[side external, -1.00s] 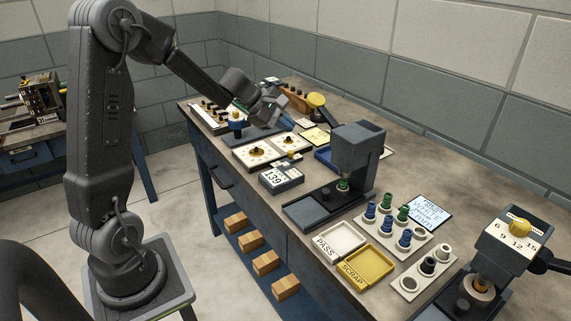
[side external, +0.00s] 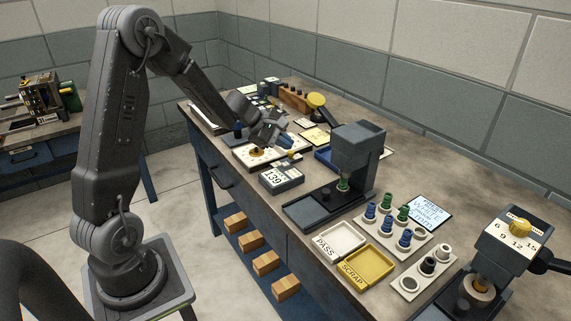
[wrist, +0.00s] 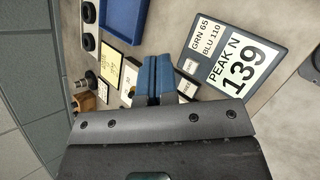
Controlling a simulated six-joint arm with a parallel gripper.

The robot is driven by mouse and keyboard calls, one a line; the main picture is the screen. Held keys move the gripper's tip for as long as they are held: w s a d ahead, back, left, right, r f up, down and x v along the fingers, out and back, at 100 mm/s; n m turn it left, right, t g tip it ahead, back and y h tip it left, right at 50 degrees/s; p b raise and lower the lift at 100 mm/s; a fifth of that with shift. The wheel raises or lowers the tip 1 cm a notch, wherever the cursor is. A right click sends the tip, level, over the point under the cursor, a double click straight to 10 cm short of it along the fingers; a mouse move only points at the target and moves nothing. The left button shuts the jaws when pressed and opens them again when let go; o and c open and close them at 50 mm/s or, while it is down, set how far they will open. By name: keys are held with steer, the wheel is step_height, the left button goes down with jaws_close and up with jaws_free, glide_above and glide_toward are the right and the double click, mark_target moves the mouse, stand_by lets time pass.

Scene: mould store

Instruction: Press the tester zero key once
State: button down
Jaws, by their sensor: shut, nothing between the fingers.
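The tester (side external: 281,178) is a dark grey box on the bench with a white display reading 139. In the wrist view its display (wrist: 236,62) reads PEAK N 139, with GRN 65 and BLU 110 above. Two small pale keys, one upper (wrist: 190,66) and one lower (wrist: 188,88), sit at the display's left; their lettering is too small to tell which is zero. My gripper (side external: 284,143) is over the bench just behind the tester. Its blue fingers (wrist: 155,65) are shut and empty, left of the keys in the wrist view, apparently above the surface.
A dark press (side external: 356,150) stands right of the tester. A blue tray (side external: 324,156) lies behind it, and a dial plate (side external: 256,155) lies under my wrist. PASS (side external: 341,242) and SCRAP (side external: 370,264) trays and a holder with several coloured plugs (side external: 402,226) are nearer.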

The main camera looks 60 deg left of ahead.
mark_target(285, 165)
steer(key=shift+f, duration=1.65)
steer(key=shift+f, duration=0.1)
stand_by(0.8)
steer(key=shift+f, duration=0.3)
steer(key=shift+f, duration=0.5)
stand_by(0.6)
steer(key=shift+r, duration=0.9)
steer(key=shift+r, duration=2.55)
